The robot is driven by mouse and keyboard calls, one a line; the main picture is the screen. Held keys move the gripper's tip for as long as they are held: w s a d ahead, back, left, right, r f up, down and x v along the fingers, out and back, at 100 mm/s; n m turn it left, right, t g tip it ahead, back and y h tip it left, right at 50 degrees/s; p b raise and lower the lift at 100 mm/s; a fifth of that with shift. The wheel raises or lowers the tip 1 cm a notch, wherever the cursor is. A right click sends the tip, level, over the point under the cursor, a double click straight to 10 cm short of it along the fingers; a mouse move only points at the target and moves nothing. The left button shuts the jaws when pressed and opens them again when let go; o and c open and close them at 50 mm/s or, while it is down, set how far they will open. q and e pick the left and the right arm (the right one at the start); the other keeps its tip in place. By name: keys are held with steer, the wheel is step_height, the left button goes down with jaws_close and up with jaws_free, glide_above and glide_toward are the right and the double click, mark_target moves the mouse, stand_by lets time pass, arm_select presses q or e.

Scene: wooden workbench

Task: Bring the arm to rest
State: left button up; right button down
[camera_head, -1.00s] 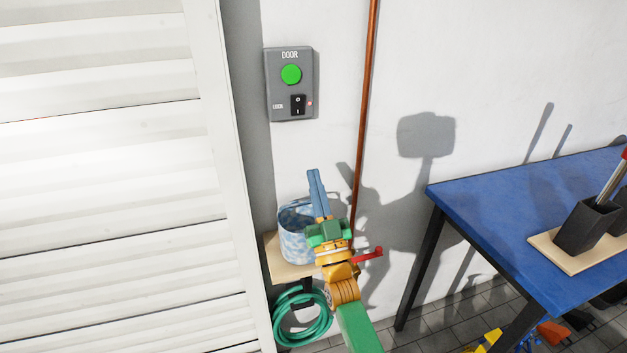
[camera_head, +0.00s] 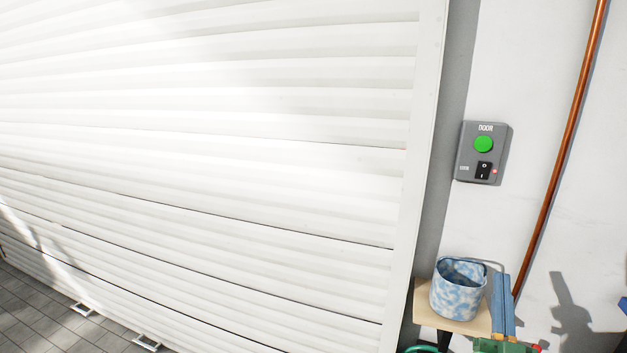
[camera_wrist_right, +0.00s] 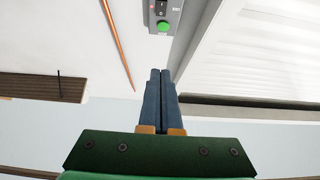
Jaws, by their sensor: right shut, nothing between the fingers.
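My right gripper (camera_head: 503,292) shows at the bottom right of the head view, with blue fingers and a green body cut off by the lower edge. Its fingers are together and hold nothing. In the right wrist view the same shut fingers (camera_wrist_right: 160,76) point up toward the wall. The grey door control box (camera_head: 483,152), with a green button and a black rocker switch, is on the wall above the gripper, clear of it. The box also shows at the top of the right wrist view (camera_wrist_right: 165,12). My left gripper is not in view.
A white slatted shutter door (camera_head: 210,130) fills the left. A blue-and-white bucket (camera_head: 459,299) stands on a small wooden shelf (camera_head: 422,294), close to the left of my right gripper in the picture. A copper pipe (camera_head: 562,140) runs down the wall. Tiled floor (camera_head: 35,310) shows at lower left.

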steer(key=s+a+f+n+g+y, duration=0.1)
steer(key=a+f+g+y, duration=0.15)
steer(key=f, duration=0.85)
steer(key=s+a+f+n+g+y, duration=0.1)
steer(key=a+f+g+y, duration=0.2)
steer(key=f, duration=0.7)
steer(key=s+a+f+n+g+y, duration=0.15)
steer(key=f+g, duration=0.25)
steer(key=f, duration=0.7)
steer(key=s+a+f+n+g+y+p, duration=0.1)
steer(key=s+a+f+g, duration=0.25)
steer(key=s+f, duration=0.55)
steer(key=s+a+f+n+g+y, duration=0.1)
steer(key=s+a+f+g, duration=0.1)
steer(key=s+f+g, duration=0.6)
steer(key=s+f, duration=0.1)
steer(key=s, duration=0.7)
steer(key=s+f+g, duration=0.2)
steer(key=s+f, duration=0.1)
steer(key=s, duration=0.7)
steer(key=shift+a+f+n+h, duration=0.15)
steer(key=shift+f+n+h, duration=0.15)
steer(key=shift+f+n, duration=0.05)
